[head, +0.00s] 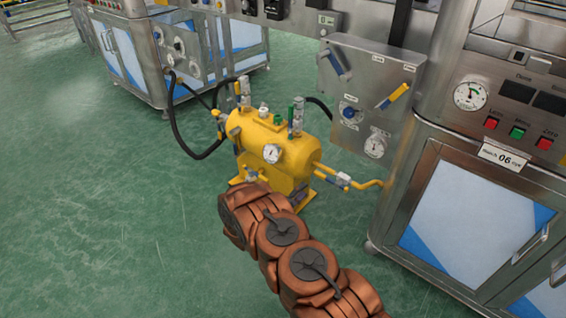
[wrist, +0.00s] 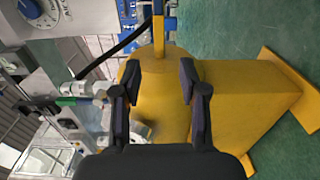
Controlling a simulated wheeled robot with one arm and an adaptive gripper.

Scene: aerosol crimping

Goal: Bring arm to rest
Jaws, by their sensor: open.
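My arm (head: 285,245), copper-brown with dark joint caps, reaches up from the bottom of the head view, in front of a yellow tank (head: 265,135). My gripper is not visible in the head view. In the wrist view my gripper (wrist: 161,82) shows two dark fingers spread apart with nothing held between them. The yellow tank (wrist: 160,105) and its stand fill the view behind the fingers. I cannot tell whether the fingers touch it.
A steel panel (head: 350,85) with handles and a gauge stands behind the tank. A steel cabinet (head: 470,200) with a gauge and buttons is at the right. A black hose (head: 185,145) loops left of the tank. Green floor (head: 100,220) is clear at the left.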

